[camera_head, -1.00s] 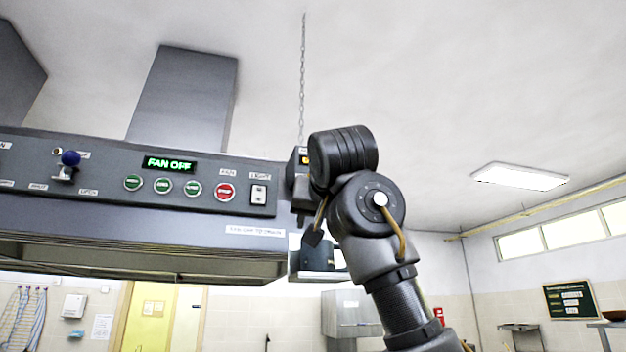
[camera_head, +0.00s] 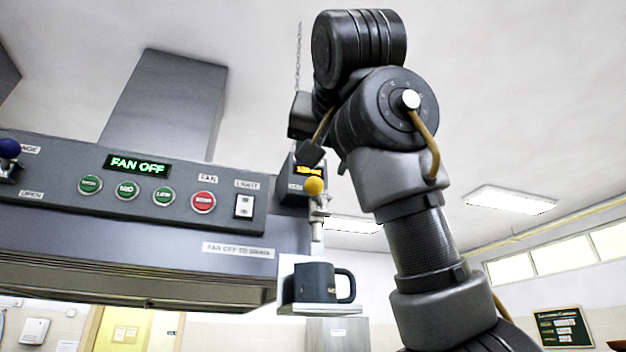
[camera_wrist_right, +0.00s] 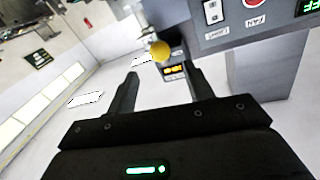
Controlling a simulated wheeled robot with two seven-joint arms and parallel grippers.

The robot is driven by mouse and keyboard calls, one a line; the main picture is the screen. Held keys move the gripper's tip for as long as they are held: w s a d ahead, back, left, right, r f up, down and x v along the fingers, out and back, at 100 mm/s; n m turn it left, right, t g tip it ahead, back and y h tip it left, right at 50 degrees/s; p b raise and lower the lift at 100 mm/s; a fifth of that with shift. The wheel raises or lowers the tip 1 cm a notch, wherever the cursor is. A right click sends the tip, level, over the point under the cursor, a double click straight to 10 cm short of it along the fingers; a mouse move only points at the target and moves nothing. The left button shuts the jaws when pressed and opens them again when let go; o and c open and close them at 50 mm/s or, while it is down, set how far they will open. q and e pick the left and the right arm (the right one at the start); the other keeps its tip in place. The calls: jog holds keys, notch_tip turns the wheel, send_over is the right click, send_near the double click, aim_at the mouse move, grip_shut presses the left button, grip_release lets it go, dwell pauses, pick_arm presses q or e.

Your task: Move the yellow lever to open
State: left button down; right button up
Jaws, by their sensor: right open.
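The yellow lever's round knob (camera_head: 314,186) sits on a metal dispenser tap (camera_head: 318,215) at the right end of the hood. My right gripper (camera_head: 312,153) is just above the knob in the head view, partly hidden by its own wrist. In the right wrist view the open fingers (camera_wrist_right: 164,78) point toward the yellow knob (camera_wrist_right: 160,50), which lies beyond the gap between the tips. Nothing is held. A dark mug (camera_head: 315,283) stands on a small shelf (camera_head: 325,309) below the tap. My left gripper is not in view.
The hood's control panel (camera_head: 75,179) is to the left, with green and red buttons, a "FAN OFF" display (camera_head: 137,166) and a blue-knobbed lever (camera_head: 9,150). A chain (camera_head: 298,65) hangs behind my wrist. The space right of my arm is open.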

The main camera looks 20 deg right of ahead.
aim_at(316, 182)
jog(key=w+p, duration=0.1)
jog(key=w, duration=0.2)
jog(key=w+p, duration=0.1)
jog(key=w, duration=0.2)
jog(key=w+d+p, duration=0.1)
jog(key=w+p, duration=0.1)
jog(key=w, duration=0.1)
jog(key=shift+f, duration=0.1)
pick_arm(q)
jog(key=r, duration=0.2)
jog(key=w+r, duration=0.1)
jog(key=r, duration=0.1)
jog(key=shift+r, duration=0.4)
pick_arm(e)
jog(key=shift+w+d, duration=0.1)
grip_shut()
